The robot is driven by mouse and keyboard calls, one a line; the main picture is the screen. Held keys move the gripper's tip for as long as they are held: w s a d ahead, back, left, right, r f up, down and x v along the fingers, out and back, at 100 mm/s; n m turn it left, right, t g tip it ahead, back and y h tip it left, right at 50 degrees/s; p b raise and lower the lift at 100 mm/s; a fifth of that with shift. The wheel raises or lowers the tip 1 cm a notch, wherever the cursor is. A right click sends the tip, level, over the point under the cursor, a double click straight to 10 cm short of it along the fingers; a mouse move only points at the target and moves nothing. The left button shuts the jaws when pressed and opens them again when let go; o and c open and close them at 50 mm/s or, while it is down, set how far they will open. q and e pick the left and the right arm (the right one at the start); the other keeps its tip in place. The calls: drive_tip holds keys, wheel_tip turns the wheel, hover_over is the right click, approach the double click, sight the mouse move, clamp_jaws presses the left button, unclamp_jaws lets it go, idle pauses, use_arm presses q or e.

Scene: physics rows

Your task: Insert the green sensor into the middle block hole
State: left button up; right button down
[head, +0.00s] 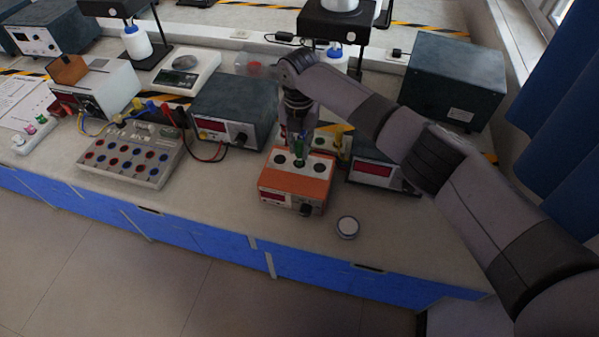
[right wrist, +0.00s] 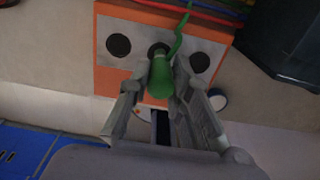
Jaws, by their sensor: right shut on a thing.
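The green sensor (right wrist: 162,80) is a rounded green body with a green cable. My right gripper (right wrist: 161,72) is shut on it, with a finger on either side. In the head view the gripper (head: 299,136) points down over the orange block (head: 280,182), and a bit of green sensor (head: 299,152) shows below it. The block has a white top with three dark holes in a row; it also shows in the right wrist view (right wrist: 133,66). The sensor is at the middle hole (right wrist: 157,47) and partly covers it. I cannot tell whether its tip is inside. My left gripper is not in view.
A dark power supply (head: 232,108) stands left of the block, and a red-display meter (head: 372,172) stands close on its right. A small round white-and-blue lid (head: 347,227) lies in front, near the bench edge. Coloured cables (right wrist: 195,8) lie behind the block.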

drive_tip(key=shift+f+b, duration=0.65)
drive_tip(key=shift+f, duration=0.55)
drive_tip(key=c, duration=1.4)
unclamp_jaws()
drive_tip(key=shift+o, duration=0.2)
drive_tip(key=o, duration=0.4)
drive_tip(key=shift+r, duration=0.1)
drive_tip(key=shift+r+p, duration=2.85)
drive_tip(key=shift+r, duration=0.35)
